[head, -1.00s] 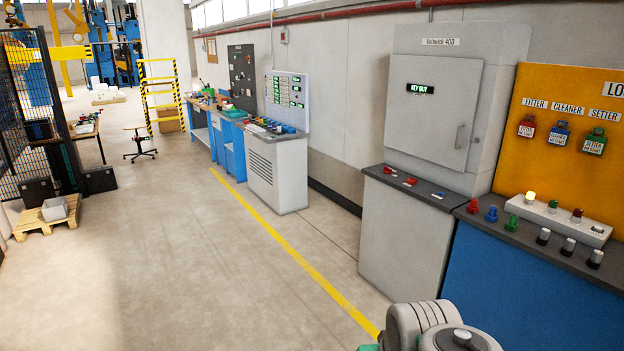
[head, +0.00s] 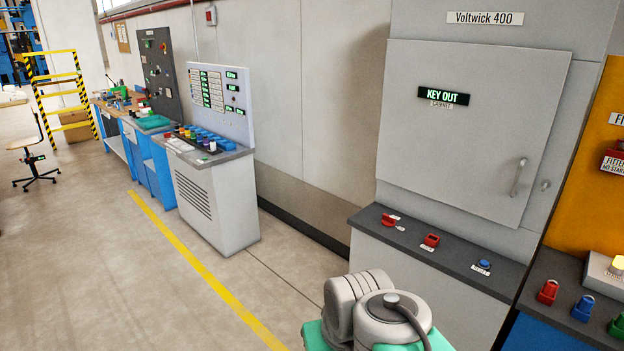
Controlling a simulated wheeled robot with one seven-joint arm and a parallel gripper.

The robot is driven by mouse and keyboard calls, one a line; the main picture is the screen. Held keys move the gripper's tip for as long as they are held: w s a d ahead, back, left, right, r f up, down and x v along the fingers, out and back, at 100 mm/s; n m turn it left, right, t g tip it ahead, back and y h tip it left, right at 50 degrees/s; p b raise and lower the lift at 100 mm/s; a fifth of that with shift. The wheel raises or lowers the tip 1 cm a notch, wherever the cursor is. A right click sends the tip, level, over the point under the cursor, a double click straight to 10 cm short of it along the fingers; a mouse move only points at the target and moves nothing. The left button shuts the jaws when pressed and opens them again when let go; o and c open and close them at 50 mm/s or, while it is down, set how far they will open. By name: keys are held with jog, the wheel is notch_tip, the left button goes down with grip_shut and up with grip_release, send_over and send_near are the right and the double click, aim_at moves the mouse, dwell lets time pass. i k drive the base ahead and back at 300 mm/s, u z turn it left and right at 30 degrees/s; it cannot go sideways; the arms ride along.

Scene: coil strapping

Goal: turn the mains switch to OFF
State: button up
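The grey Voltwick 400 cabinet (head: 455,130) stands at the right, its door shut and its display (head: 443,96) reading KEY OUT. On its dark ledge are a red knob-like control (head: 389,220), a second red control (head: 431,240) and a blue button (head: 484,264) with a label that seems to read RESET. The other labels are too small to read, so I cannot tell for sure which control is the mains switch or where it points. My gripper is out of view; only part of my arm shows at the bottom, in front of the cabinet's base.
An orange board (head: 592,160) and a bench with red, blue and green padlock-like items stand at the right edge. A control desk (head: 215,195), blue benches and a dark wall panel (head: 160,75) line the wall to the left.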

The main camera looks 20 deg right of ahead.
aim_at(387, 220)
jog(key=i, duration=2.35)
jog(key=u, duration=0.05)
